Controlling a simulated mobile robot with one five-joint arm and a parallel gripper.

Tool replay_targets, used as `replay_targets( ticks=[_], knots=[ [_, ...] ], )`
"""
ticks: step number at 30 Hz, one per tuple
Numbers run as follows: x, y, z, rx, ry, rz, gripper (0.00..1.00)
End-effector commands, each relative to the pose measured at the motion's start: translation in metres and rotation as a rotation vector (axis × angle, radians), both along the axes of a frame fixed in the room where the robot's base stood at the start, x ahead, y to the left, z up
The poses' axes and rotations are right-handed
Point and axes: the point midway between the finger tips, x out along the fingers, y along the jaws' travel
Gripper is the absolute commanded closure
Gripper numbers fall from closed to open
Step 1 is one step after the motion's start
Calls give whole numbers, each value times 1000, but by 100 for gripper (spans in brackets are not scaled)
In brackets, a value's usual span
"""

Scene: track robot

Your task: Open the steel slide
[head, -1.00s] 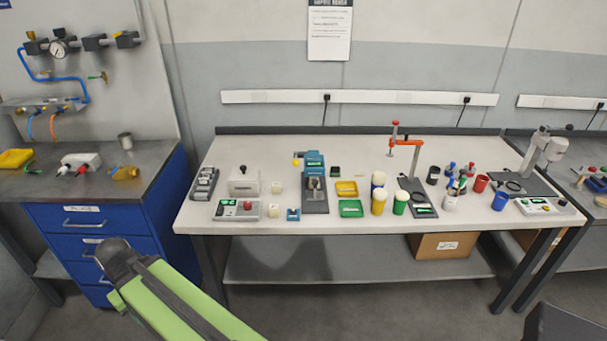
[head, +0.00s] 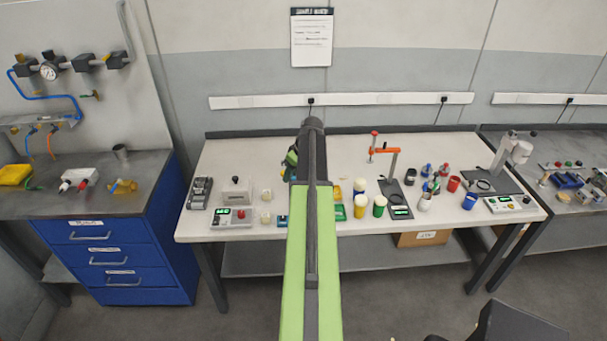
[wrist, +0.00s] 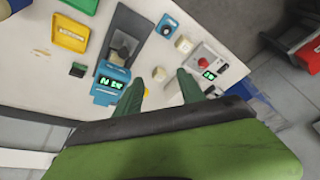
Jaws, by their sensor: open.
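A teal-and-grey device stands on the bench. In the wrist view its teal head (wrist: 112,85) has a green-lit display, and a small grey metallic block (wrist: 121,52) sits in its dark channel; I cannot tell for certain whether this is the steel slide. In the head view my arm hides most of this device. In the head view my gripper (head: 291,160) is only partly visible at the arm's far end.
A control box with a red button (head: 231,218) and a pale box with a black knob (head: 236,190) stand left of my arm. Cups (head: 379,206) and an orange-armed stand (head: 395,175) are to the right. The blue drawer cabinet (head: 115,265) is at left.

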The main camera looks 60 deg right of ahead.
Motion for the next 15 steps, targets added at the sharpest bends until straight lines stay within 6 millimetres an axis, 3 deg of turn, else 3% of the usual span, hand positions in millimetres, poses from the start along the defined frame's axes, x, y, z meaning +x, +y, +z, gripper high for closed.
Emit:
replay_targets(
  ticks=[1,4,8,15],
  knots=[
    [-23,-32,16,-14,-13,-17,53],
    [-51,-62,23,-34,-31,-26,53],
    [-63,-72,24,-44,-37,-26,53],
    [-59,-71,11,-43,-36,-25,53]
  ],
)
